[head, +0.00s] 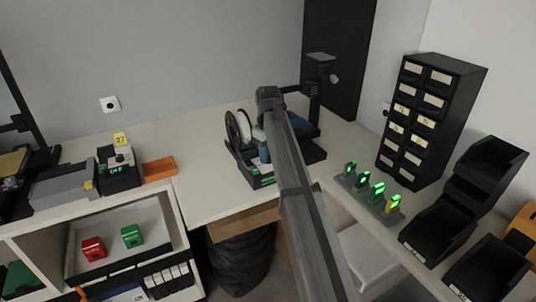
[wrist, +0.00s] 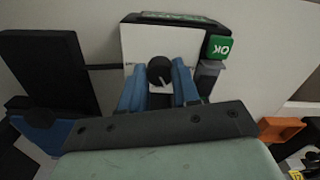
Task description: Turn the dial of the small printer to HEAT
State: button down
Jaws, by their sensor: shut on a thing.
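The small printer (head: 257,179) stands on the back bench, black with a white spool (head: 238,128) at its left; my arm hides much of it. In the wrist view its pale front panel (wrist: 143,45) fills the upper middle. The round black dial (wrist: 158,68) has a light pointer mark and sits between the blue fingers of my gripper (wrist: 159,74). The fingers are shut on the dial, one on each side. A green OK tag (wrist: 220,46) is beside the panel. I cannot read a HEAT mark; the lettering on the green strip (wrist: 175,17) is cut off.
A black drawer tower (head: 425,115) and black bins (head: 440,230) stand at the right. A rack with green-lit items (head: 370,195) is nearer the arm. An orange tray (head: 159,169) lies left of the printer, with clear bench (head: 200,185) between.

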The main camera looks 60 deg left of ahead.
jog(key=shift+n, duration=1.3)
jog(key=c, duration=0.8)
grip_release()
notch_tip(320, 180, up, 14)
jog(key=shift+f, duration=0.1)
jog(key=shift+f, duration=0.1)
